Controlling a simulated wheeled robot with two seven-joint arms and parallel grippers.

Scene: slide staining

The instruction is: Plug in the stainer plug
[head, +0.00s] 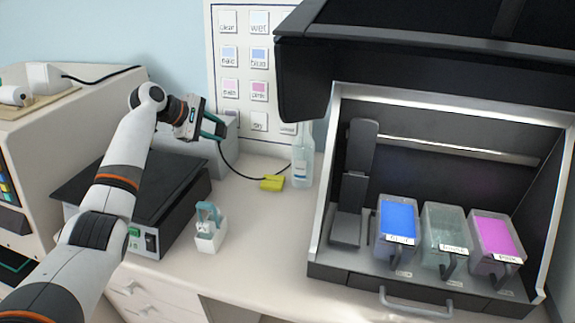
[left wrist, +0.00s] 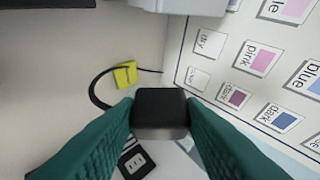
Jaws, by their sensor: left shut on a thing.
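My left gripper (head: 222,127) is shut on the black stainer plug (left wrist: 160,112). In the left wrist view the plug sits between the teal fingertips. It is held above the back of the counter, in front of the grey box. A black cord (head: 232,170) runs down from the gripper to a yellow tag (head: 271,183) on the counter; the tag also shows in the left wrist view (left wrist: 125,75). A black-framed outlet with slots (left wrist: 135,162) shows below the plug in the left wrist view, partly hidden by the left finger, and apart from the plug. My right gripper is out of view.
The stainer cabinet (head: 335,180) stands open at right with blue, clear and pink trays. A bottle (head: 302,160) stands beside it. A small white holder (head: 210,235) and a dark-topped device (head: 135,190) are at left. A label chart (head: 245,75) is on the wall.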

